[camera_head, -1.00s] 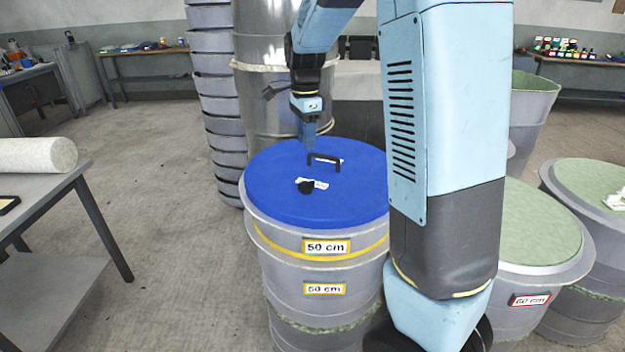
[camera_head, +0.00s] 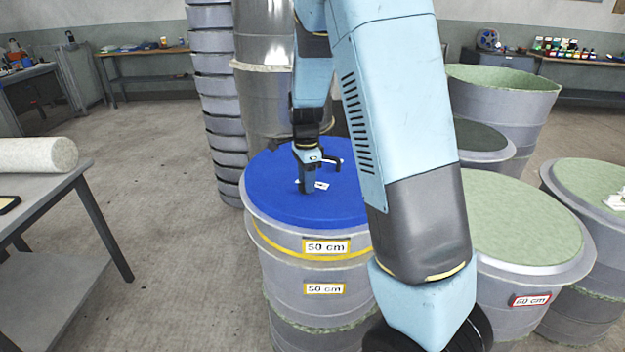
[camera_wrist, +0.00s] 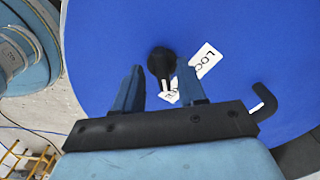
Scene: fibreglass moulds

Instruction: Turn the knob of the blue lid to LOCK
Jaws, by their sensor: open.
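The blue lid (camera_head: 268,203) lies on top of a grey drum labelled 50 cm; it also fills much of the wrist view (camera_wrist: 110,45). A black knob (camera_wrist: 161,62) stands on the lid, beside a white label (camera_wrist: 205,62) on which "LOC" can be read; a second label is partly covered. In the head view my gripper hides the knob. My gripper (camera_head: 306,190) is low over the lid, open. In the wrist view its two blue fingers (camera_wrist: 158,78) are on either side of the knob's near part; whether they touch it I cannot tell.
A black handle (camera_head: 334,160) stands on the lid behind the gripper; its bent end (camera_wrist: 264,103) is close to the gripper's right side. Stacked grey moulds (camera_head: 219,100) rise behind the drum. Green-topped moulds (camera_head: 525,220) stand at the right.

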